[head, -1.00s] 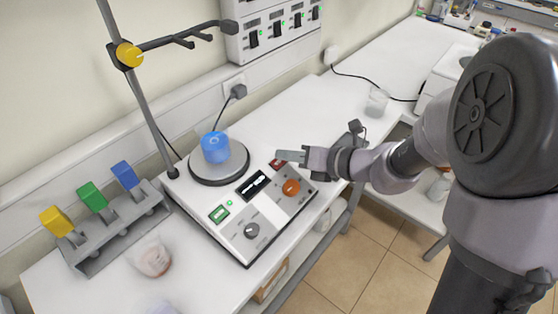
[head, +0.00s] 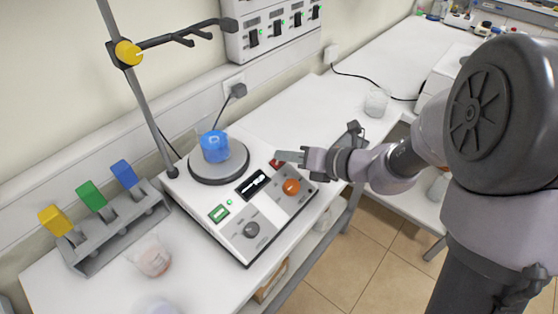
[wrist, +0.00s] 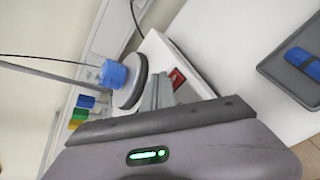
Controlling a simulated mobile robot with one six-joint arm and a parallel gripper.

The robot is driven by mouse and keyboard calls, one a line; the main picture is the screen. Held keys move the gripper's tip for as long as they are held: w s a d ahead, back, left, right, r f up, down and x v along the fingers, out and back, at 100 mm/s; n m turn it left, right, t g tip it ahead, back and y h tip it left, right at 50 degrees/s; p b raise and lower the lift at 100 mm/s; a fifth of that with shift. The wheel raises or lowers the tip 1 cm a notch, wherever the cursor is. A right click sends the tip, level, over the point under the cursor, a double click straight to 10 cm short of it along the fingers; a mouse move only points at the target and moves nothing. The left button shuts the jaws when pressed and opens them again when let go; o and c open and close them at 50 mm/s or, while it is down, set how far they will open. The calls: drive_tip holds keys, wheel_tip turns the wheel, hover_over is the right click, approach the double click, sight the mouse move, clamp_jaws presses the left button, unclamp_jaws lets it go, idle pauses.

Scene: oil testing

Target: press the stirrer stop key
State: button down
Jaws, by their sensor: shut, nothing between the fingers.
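The stirrer (head: 236,228) is a white box on the bench with a round plate (head: 232,176) at its back. Its red key (head: 277,164), apparently the stop key, sits near the right end of the panel; it also shows in the wrist view (wrist: 177,78). A green key (head: 218,213) is at the left end, with a lit green lamp (head: 229,202) beside it. My gripper (head: 281,155) is shut and empty, its fingertips close to the red key. The wrist view shows the fingers (wrist: 156,94) just left of the key; I cannot tell whether they touch it.
A blue beaker (head: 215,147) stands on the plate, beside a stand rod (head: 150,115). An orange knob (head: 291,187) and a dark knob (head: 251,230) are on the panel. A rack (head: 118,230) with coloured blocks is left. A grey tray (wrist: 272,68) lies right of the key.

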drive_tip(key=shift+w+a+f, duration=0.1)
drive_tip(key=shift+a+f, duration=0.05)
drive_tip(key=shift+f, duration=0.35)
idle(0.6)
drive_tip(key=shift+r, duration=0.15)
drive_tip(key=shift+s+d+r+p, duration=0.2)
drive_tip(key=shift+d+r+p, duration=0.05)
drive_tip(key=shift+r+p, duration=0.4)
drive_tip(key=r+p, duration=0.1)
drive_tip(key=d+r+p, duration=0.1)
drive_tip(key=r+p, duration=0.1)
drive_tip(key=s+r+p, duration=0.1)
drive_tip(key=shift+d+r+p, duration=0.15)
drive_tip(key=shift+r+p, duration=0.15)
drive_tip(key=shift+r, duration=0.05)
idle(0.6)
